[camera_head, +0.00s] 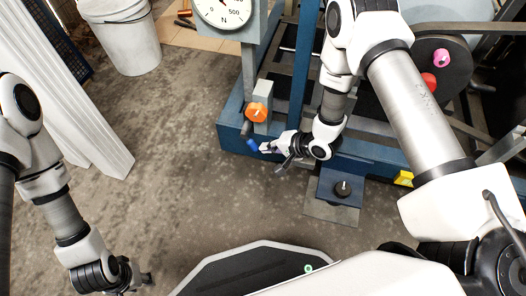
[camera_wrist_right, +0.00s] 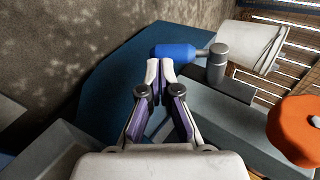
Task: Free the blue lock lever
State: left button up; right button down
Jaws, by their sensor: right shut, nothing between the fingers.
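The blue lock lever (camera_head: 253,145) is a small blue handle low on the blue frame, below the orange knob. In the right wrist view the lever (camera_wrist_right: 173,51) lies roughly sideways, joined by a metal rod to a grey upright pin (camera_wrist_right: 218,62). My right gripper (camera_head: 266,150) is beside the lever. In the wrist view its fingertips (camera_wrist_right: 160,68) are together, at the near side of the blue handle, with nothing between them. Whether they touch it I cannot tell. My left gripper (camera_head: 147,279) hangs at the bottom left, far from the lever; its fingers are too small to judge.
The orange knob (camera_head: 257,113) on its grey post is close to the lever; it also shows in the wrist view (camera_wrist_right: 296,130). A round gauge (camera_head: 222,10) is above. A black knob (camera_head: 343,188) sits on a low blue plate. A white bucket (camera_head: 128,45) stands upper left. The floor between is clear.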

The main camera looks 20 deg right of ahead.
aim_at(256, 150)
jog(key=shift+w+a+f+b, duration=0.3)
jog(key=shift+w+a+f, duration=0.1)
jog(key=shift+w+a, duration=0.25)
pick_arm(q)
jog(key=shift+f, duration=0.55)
jog(key=shift+r+p, duration=0.2)
jog(key=shift+p, duration=0.1)
jog(key=shift+r+p, duration=0.45)
pick_arm(e)
jog(key=shift+w+a+f, duration=0.1)
jog(key=shift+a+f, duration=0.05)
jog(key=shift+f, duration=0.2)
jog(key=shift+w+a+f+p, duration=0.2)
jog(key=shift+f+p, duration=0.15)
jog(key=shift+p, duration=0.15)
pick_arm(q)
jog(key=shift+r+p, duration=0.5)
jog(key=shift+r, duration=0.5)
pick_arm(e)
jog(key=shift+w+a+f, duration=0.25)
jog(key=shift+a+f, duration=0.2)
jog(key=shift+f, duration=0.15)
